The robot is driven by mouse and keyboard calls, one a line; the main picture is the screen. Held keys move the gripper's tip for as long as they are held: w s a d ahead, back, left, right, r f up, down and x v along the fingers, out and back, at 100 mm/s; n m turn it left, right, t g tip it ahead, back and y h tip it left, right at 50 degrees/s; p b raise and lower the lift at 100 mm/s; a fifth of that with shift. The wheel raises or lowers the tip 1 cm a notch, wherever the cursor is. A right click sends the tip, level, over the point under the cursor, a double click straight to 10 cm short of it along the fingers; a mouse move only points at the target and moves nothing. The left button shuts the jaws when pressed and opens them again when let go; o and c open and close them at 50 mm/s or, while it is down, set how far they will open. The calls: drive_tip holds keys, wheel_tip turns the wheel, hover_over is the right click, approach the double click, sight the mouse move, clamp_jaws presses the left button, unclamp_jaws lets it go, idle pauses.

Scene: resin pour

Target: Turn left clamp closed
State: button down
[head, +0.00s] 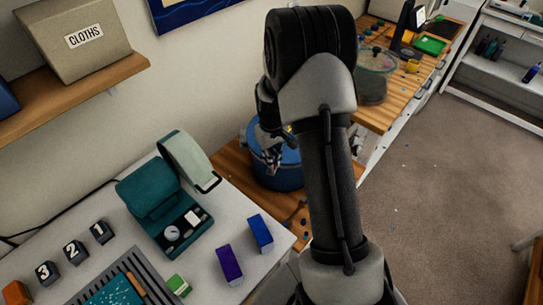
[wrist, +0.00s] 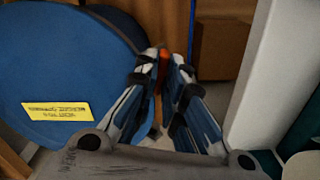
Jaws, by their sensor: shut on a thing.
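The blue pressure pot (head: 281,176) stands on the wooden bench behind my arm. In the wrist view its blue body (wrist: 60,65) fills the left side, with a yellow label (wrist: 56,110) that reads upside down. My gripper (head: 271,158) is at the pot's left side in the head view. In the wrist view the fingertips of my gripper (wrist: 166,62) are close together on a small orange-tipped part, which looks like the clamp (wrist: 163,56) beside the pot. Most of the clamp is hidden by the fingers, and I cannot tell its angle.
A teal case (head: 165,205) with a gauge lies open on the white table, near purple (head: 229,264) and blue (head: 260,233) boxes. A clear domed vessel (head: 374,72) stands farther along the bench. A shelf with a cloths box (head: 75,45) is at upper left.

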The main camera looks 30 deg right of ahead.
drive_tip(key=m, duration=0.5)
drive_tip(key=shift+m+p, duration=0.3)
drive_tip(key=shift+p, duration=0.05)
drive_tip(key=m, duration=0.4)
drive_tip(key=shift+m, duration=0.3)
drive_tip(key=c, duration=1.7)
unclamp_jaws()
drive_tip(key=shift+a, duration=0.1)
drive_tip(key=shift+r, duration=0.15)
wheel_tip(320, 180, up, 12)
drive_tip(key=shift+f, duration=0.1)
